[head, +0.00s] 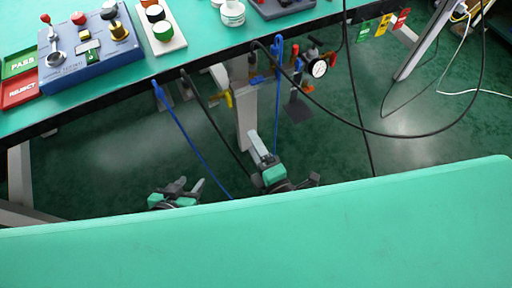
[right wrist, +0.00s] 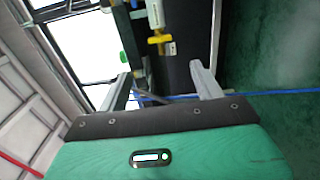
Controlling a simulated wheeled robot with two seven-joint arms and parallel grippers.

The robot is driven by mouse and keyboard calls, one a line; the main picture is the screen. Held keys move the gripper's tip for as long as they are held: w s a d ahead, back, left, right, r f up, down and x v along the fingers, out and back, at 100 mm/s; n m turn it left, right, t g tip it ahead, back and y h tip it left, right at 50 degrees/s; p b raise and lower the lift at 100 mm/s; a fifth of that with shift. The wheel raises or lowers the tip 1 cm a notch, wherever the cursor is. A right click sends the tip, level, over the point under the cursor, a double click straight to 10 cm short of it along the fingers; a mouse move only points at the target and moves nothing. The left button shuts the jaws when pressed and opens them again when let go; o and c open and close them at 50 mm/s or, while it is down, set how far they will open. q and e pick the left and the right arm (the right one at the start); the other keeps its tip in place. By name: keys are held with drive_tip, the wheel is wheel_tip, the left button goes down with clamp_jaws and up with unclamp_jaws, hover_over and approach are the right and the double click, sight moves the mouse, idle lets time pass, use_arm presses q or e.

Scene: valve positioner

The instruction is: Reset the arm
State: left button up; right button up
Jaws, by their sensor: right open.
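My left gripper (head: 187,186) is low in the head view, below the workbench's front edge, with its lower part hidden.
The teal workbench (head: 200,28) carries a blue control box (head: 90,55), a button box (head: 160,27), and PASS and REJECT plates at the left. Blue and black cables hang from its front edge. A dial gauge (head: 319,68) shows beneath. Green floor (head: 330,135) lies open at right.

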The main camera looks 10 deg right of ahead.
idle(0.5)
